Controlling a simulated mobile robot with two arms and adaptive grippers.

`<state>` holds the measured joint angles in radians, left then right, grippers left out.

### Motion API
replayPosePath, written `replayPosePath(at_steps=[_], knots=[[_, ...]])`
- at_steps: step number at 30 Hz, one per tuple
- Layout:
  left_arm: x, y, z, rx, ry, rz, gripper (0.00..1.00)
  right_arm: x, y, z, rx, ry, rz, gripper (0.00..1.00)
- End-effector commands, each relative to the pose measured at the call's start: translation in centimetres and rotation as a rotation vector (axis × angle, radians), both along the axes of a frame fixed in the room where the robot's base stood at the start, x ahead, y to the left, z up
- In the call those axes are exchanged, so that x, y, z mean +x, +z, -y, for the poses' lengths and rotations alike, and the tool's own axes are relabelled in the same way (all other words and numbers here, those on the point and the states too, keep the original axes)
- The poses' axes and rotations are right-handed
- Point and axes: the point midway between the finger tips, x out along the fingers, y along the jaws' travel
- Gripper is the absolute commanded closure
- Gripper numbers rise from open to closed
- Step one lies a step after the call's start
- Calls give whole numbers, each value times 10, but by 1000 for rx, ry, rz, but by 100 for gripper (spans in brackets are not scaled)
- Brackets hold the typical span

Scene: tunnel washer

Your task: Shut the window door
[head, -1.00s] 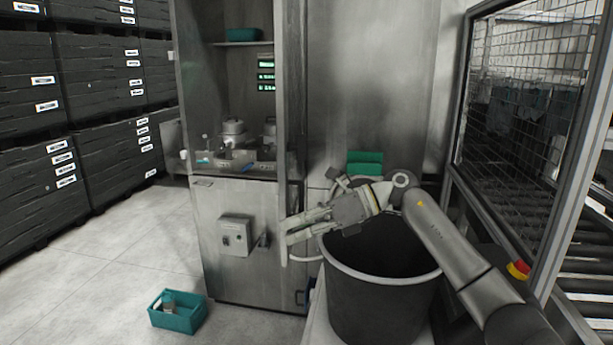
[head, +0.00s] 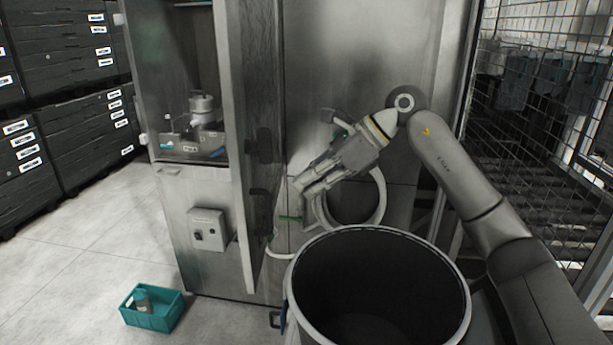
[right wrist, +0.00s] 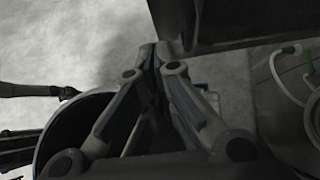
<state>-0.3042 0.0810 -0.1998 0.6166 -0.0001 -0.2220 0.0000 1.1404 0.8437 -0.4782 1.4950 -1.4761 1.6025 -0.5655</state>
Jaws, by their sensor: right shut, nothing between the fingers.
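The window door (head: 258,95) of the tall steel cabinet stands open in the head view, swung outward and seen at a steep angle. Dark fittings show on its face. The cabinet opening (head: 185,70) to its left is uncovered. My right gripper (head: 304,188) is shut and empty, just right of the door at the height of its lower part. In the right wrist view, its closed fingertips (right wrist: 162,52) are close to a dark panel edge (right wrist: 225,42), probably the door. I cannot tell whether they touch.
A large dark bin (head: 380,290) stands below my right arm. A white hose ring (head: 380,200) is behind the gripper. A teal crate (head: 150,310) sits on the floor at the left front. Wire mesh fencing (head: 540,130) is on the right.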

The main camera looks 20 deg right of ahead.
Motion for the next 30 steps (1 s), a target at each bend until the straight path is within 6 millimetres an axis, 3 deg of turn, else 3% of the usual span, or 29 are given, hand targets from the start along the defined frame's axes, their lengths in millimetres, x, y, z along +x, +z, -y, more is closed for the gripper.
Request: replayPosePath(at_steps=[4,10,18,30], knots=[[-7,16,-5,6,1,-11,100,11,-20,-23,2,4,-7,100],[-1,33,-4,5,1,-1,100,25,-47,-52,4,2,-3,100],[14,52,3,-5,3,22,100,40,-46,-77,3,0,-2,100],[7,52,3,-5,0,11,100,42,-49,-82,2,0,-1,100]])
